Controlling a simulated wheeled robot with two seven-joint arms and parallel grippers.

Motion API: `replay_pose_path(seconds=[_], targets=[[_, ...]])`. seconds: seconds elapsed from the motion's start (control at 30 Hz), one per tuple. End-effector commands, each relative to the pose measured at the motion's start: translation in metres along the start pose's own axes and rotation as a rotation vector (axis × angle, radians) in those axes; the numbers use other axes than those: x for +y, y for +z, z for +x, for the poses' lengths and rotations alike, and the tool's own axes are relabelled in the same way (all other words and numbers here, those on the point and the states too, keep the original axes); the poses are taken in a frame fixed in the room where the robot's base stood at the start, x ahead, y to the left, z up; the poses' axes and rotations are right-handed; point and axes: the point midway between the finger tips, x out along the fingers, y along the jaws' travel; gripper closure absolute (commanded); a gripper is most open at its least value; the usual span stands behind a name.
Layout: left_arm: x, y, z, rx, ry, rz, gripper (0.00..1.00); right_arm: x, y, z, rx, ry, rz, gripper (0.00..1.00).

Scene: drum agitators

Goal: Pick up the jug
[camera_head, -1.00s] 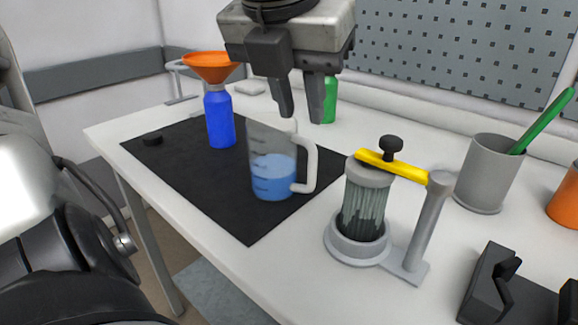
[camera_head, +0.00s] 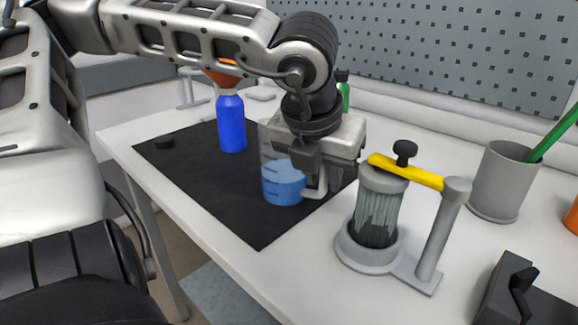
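The jug (camera_head: 283,184) is clear with dark marks and blue liquid inside. It stands upright on the black mat (camera_head: 190,180). Its white handle (camera_head: 320,190) is on the right side, and its upper part is partly hidden by my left gripper. My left gripper (camera_head: 316,178) points down at the handle, with a dark finger beside it and the other finger largely hidden. I cannot tell whether the fingers touch or grip the handle. My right gripper is not in view.
A blue bottle (camera_head: 231,125) with an orange funnel stands behind left of the jug. A grey cup (camera_head: 502,182) and a black block (camera_head: 520,295) are farther right. The mat's left part is mostly clear.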

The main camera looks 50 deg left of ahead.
Motion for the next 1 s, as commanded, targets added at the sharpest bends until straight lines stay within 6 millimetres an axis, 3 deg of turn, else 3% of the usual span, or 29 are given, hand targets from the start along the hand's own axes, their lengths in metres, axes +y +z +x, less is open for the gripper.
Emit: replay_pose_path(seconds=[0.17,0.2,0.3,0.77,1.0], targets=[[0.0,0.0,0.001,0.0,-0.001,0.0,0.77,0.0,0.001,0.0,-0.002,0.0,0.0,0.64],[0.0,0.0,0.0,0.0,-0.001,0.0,0.79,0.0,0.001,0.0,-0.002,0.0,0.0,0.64],[0.0,0.0,0.0,0.0,-0.001,0.0,1.0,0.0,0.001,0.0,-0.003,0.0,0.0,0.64],[0.0,0.002,-0.002,-0.004,0.0,0.001,1.0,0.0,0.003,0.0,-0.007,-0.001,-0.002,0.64],[0.0,0.007,-0.013,-0.005,0.0,0.001,1.0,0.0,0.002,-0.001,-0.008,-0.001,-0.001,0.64]])
